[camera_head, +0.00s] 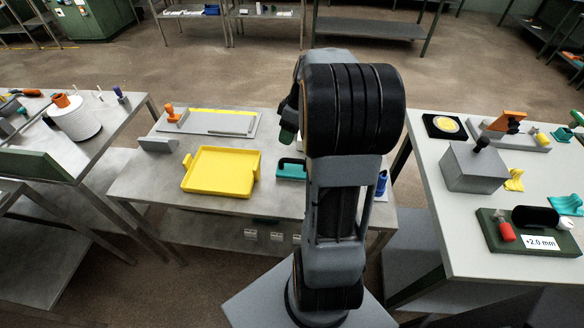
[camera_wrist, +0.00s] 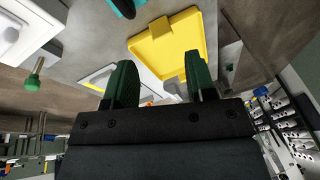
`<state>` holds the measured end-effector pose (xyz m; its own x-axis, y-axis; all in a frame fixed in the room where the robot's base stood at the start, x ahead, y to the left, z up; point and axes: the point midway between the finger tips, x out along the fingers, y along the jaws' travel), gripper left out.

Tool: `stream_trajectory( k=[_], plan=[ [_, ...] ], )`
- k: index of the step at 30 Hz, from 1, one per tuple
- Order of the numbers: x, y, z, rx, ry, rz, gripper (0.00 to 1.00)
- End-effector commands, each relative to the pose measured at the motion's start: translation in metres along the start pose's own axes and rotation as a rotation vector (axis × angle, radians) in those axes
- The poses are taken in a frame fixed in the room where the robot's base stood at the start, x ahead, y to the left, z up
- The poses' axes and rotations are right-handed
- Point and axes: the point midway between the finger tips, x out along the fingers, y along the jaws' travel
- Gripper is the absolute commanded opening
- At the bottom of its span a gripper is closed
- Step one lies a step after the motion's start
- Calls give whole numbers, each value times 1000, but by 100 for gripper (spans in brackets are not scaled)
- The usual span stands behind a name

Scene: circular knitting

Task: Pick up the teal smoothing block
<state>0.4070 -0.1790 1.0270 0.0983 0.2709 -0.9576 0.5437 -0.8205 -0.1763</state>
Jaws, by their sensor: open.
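A teal block with a dark handle-like opening (camera_head: 291,169), which looks like the smoothing block, sits on the middle table just right of the yellow tray (camera_head: 221,170). My arm hides its right part in the head view. A teal thing, probably the same block, shows cut off at the top edge of the wrist view (camera_wrist: 124,8). My gripper (camera_wrist: 160,82) is open, its two green fingers apart with nothing held between them. It is above the table and apart from the block. In the head view my arm mostly hides the gripper.
The middle table also bears a grey board with a yellow strip (camera_head: 215,122), an orange knob (camera_head: 171,113) and a blue item (camera_head: 382,183). The right table holds a grey box (camera_head: 474,167), a green gauge board (camera_head: 525,240) and other teal pieces (camera_head: 567,205). The left table holds a white spool (camera_head: 75,120).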

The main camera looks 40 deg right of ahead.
Motion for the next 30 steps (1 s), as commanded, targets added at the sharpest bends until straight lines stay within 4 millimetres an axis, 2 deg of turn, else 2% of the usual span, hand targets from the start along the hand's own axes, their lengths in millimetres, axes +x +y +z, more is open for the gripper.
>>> stream_trajectory(
  k=[1,3,6,9,21,30],
  plan=[
    [3,19,11,-25,18,-26,51],
    [5,39,23,-79,47,-50,51],
    [9,59,37,-139,82,-72,51],
    [15,70,45,-177,107,-83,51],
    [80,68,41,-202,118,-89,51],
    [100,66,39,-202,118,-86,51]
  ],
)
